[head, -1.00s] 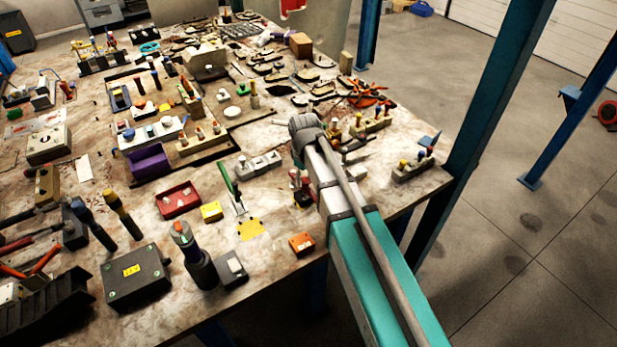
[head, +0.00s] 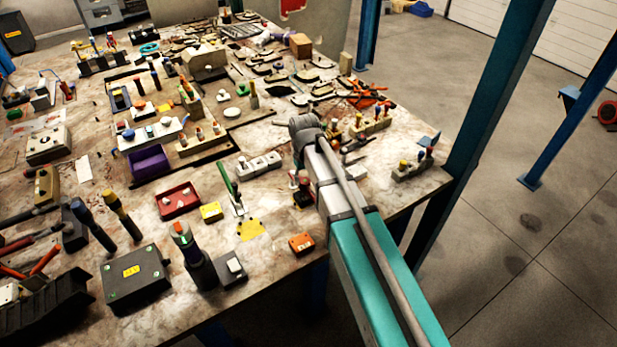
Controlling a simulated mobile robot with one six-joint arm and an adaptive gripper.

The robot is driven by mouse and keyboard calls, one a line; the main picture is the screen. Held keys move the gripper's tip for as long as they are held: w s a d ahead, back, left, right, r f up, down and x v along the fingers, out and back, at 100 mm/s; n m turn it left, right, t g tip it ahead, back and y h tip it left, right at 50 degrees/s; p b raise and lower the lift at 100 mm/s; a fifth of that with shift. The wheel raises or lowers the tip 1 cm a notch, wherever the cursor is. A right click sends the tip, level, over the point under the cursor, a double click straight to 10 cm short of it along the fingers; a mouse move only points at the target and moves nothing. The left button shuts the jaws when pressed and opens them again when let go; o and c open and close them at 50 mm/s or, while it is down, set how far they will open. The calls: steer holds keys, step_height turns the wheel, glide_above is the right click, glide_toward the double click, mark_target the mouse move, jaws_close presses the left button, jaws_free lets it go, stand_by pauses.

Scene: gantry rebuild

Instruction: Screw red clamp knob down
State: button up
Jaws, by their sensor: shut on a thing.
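My arm reaches in from the lower right, and its grey wrist (head: 305,128) is above the right part of the workbench (head: 262,215). My gripper (head: 303,194) is down by the bench top at the arm's left edge, mostly hidden behind my forearm. Only a small dark part shows. It is shut on what seems to be the red clamp knob (head: 304,178), of which a small reddish patch shows. The fingertips, the clamp's body and how far down the knob sits cannot be made out.
Left of the gripper stand a green-handled tool (head: 232,190), a yellow block (head: 211,211) and a red tray (head: 178,200). An orange block (head: 301,242) lies near the front edge. A block with coloured pegs (head: 414,164) stands right of the arm. Blue posts (head: 490,130) rise beyond the bench.

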steer(key=o, duration=1)
steer(key=shift+r, duration=0.1)
